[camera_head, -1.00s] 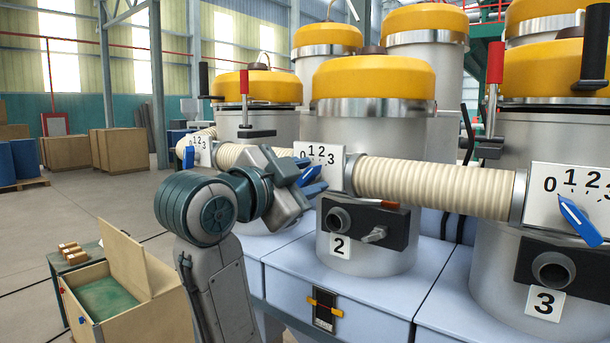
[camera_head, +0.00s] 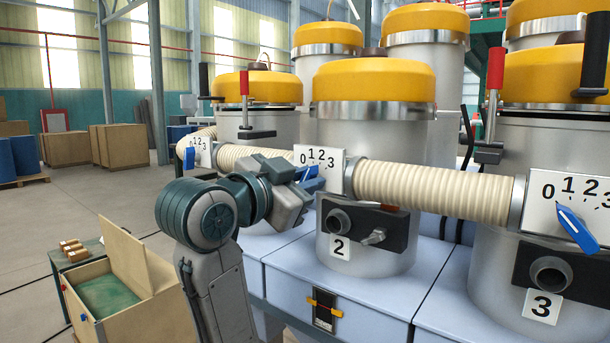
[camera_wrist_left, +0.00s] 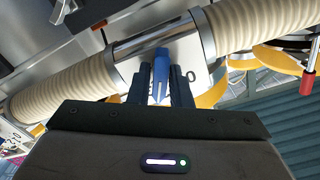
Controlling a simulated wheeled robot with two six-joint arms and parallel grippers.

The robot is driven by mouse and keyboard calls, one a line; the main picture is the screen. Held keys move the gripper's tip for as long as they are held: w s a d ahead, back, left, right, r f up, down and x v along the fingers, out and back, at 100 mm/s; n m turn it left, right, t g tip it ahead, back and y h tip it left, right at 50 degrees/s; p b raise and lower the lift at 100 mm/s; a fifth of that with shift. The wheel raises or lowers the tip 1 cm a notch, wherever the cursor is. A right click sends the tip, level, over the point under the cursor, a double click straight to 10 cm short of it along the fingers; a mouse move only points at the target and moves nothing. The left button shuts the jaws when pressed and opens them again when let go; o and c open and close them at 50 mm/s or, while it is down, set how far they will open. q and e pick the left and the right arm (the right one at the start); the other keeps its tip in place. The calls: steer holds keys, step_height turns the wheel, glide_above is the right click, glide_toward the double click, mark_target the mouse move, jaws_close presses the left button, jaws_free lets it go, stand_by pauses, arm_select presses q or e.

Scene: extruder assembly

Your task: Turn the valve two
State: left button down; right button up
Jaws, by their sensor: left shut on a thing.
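My left gripper (camera_head: 306,184) is at the handle, in front of the plate. In the left wrist view the blue handle (camera_wrist_left: 161,72) sits between the two dark fingers of my left gripper (camera_wrist_left: 165,85), which are shut on it. The fingers hide part of the handle and dial. My right gripper is in neither view.
A ribbed cream hose (camera_head: 435,190) runs right to the dial of valve three (camera_head: 576,208). Another dial (camera_head: 199,152) stands behind at left. A black bracket (camera_head: 366,222) with a metal spout lies below the valve. An open wooden box (camera_head: 124,306) stands at lower left.

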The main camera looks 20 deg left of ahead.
arm_select(q)
steer(key=shift+n+p, duration=0.45)
steer(key=shift+n, duration=0.65)
steer(key=c, duration=1.4)
jaws_free()
steer(key=shift+c, duration=0.2)
steer(key=shift+s, duration=0.1)
steer(key=b+v, duration=0.3)
steer(key=v, duration=0.7)
steer(key=shift+s, duration=0.3)
steer(key=shift+a, duration=0.15)
